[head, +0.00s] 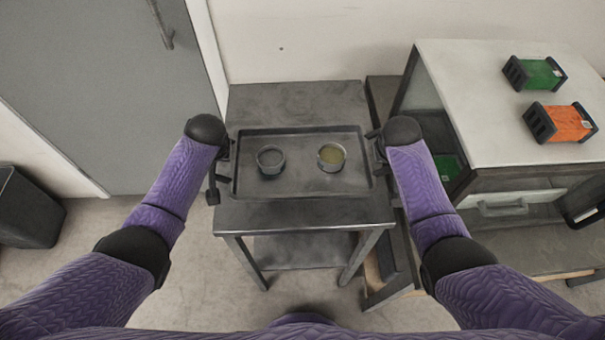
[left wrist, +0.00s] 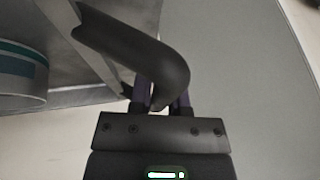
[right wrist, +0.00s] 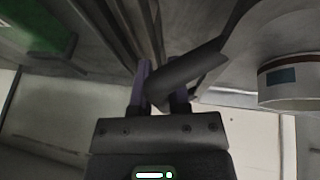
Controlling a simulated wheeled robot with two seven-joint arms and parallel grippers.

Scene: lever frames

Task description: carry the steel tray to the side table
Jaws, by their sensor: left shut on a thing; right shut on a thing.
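The steel tray (head: 302,182) is a dark grey rectangle with a raised rim, level over the side table (head: 297,101) in the head view. I cannot tell whether it touches the tabletop. Two small round cups stand upright in it: a grey one (head: 270,160) at left and one with yellowish contents (head: 331,158) at right. My left gripper (head: 219,168) is shut on the tray's left handle, a dark curved bar (left wrist: 140,48) in the left wrist view. My right gripper (head: 381,152) is shut on the right handle (right wrist: 190,74).
A light-topped cabinet (head: 480,105) at right carries a green box (head: 540,73) and an orange box (head: 567,123). A black bin (head: 27,208) stands at far left. A grey door (head: 110,85) is behind left. Floor left of the table is clear.

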